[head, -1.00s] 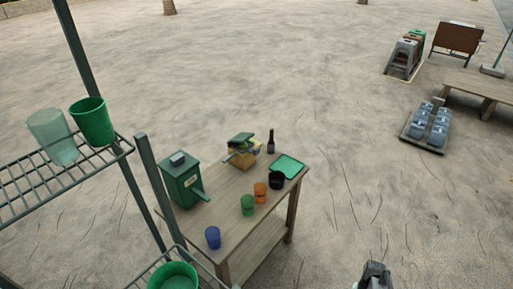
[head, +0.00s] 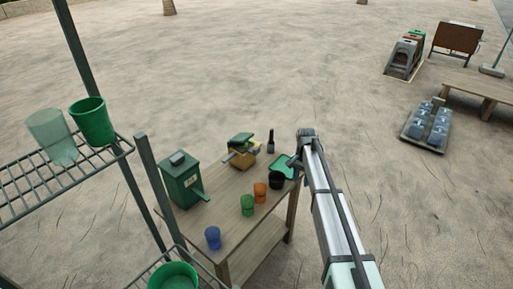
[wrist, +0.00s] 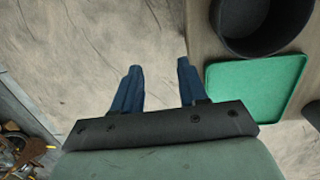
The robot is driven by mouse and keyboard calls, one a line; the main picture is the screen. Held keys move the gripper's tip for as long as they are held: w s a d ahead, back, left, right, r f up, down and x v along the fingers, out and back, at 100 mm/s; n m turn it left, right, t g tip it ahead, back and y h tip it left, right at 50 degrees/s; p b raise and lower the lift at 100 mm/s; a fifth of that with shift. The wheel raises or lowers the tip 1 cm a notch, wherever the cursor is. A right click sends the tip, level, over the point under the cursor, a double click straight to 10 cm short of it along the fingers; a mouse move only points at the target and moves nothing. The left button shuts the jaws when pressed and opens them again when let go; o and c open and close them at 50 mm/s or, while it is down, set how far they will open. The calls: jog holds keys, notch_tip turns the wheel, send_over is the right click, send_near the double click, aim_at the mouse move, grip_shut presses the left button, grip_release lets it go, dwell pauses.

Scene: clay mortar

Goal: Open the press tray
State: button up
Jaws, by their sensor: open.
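A yellow press-like device with a green top (head: 241,150) stands at the back of the wooden table; I cannot clearly make out a tray on it. The tray also shows in the wrist view (wrist: 255,88).
A black pot (head: 276,180) stands close to my gripper. An orange cup (head: 260,192), a green cup (head: 247,204) and a blue cup (head: 212,238) line the table (head: 232,225). A dark bottle (head: 270,141) stands at the back. A wire shelf (head: 60,175) is at the left.

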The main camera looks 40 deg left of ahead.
jog(key=a+r, duration=1.2)
jog(key=a, duration=0.1)
jog(key=t, duration=0.1)
send_near(257, 148)
jog(key=shift+y, duration=0.4)
jog(key=f, duration=0.9)
jog(key=shift+s+d+f, duration=0.1)
jog(key=shift+s+d, duration=0.05)
jog(key=shift+d, duration=0.1)
grip_shut()
